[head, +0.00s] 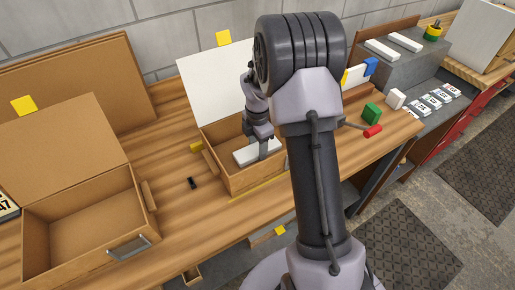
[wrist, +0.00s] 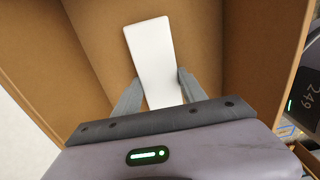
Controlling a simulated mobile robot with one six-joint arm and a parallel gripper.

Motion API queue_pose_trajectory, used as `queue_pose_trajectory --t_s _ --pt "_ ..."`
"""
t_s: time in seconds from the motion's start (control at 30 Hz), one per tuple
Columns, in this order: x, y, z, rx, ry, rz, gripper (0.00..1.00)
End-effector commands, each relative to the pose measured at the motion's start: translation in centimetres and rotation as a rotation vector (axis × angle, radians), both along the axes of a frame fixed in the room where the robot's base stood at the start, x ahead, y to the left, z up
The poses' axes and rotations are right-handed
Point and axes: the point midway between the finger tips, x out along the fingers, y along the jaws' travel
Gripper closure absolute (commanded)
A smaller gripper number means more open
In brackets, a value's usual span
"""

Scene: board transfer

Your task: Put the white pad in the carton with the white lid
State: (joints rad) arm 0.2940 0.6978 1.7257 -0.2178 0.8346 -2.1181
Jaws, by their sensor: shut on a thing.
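The carton with the white lid (head: 215,92) stands open on the wooden bench, its lid raised at the back. Its brown wall (head: 240,181) faces me. The white pad (head: 243,155) is inside the carton's opening in the head view; the wrist view also shows the pad (wrist: 152,50) against the brown carton interior (wrist: 205,35). My gripper (head: 262,145) reaches down into the carton and is shut on the pad. In the wrist view the two fingers of my gripper (wrist: 153,88) lie on either side of the pad. Whether the pad touches the carton floor I cannot tell.
Another open carton (head: 85,225), brown-lidded and empty, stands at the left. A small black item (head: 193,183) lies between the cartons. A green block (head: 371,113) and a red-handled tool (head: 372,131) lie to the right. Grey shelving (head: 395,75) holds more white pads.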

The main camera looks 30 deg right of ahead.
Motion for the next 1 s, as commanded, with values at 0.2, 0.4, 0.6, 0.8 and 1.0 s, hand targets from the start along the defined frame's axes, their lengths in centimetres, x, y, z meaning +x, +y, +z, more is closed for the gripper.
queue_pose_trajectory --t_s 0.2,0.4,0.6,0.8,1.0 --pt "0.0 0.0 -0.1 0.000 0.000 -0.001 0.89" --pt "0.0 0.0 -0.1 0.000 0.000 -0.001 0.29" --pt "0.0 0.0 -0.1 0.000 0.000 -0.001 0.29" --pt "0.1 0.0 3.0 -0.001 -0.003 -0.002 0.29" --pt "0.1 0.0 8.9 -0.001 -0.004 -0.001 0.29"
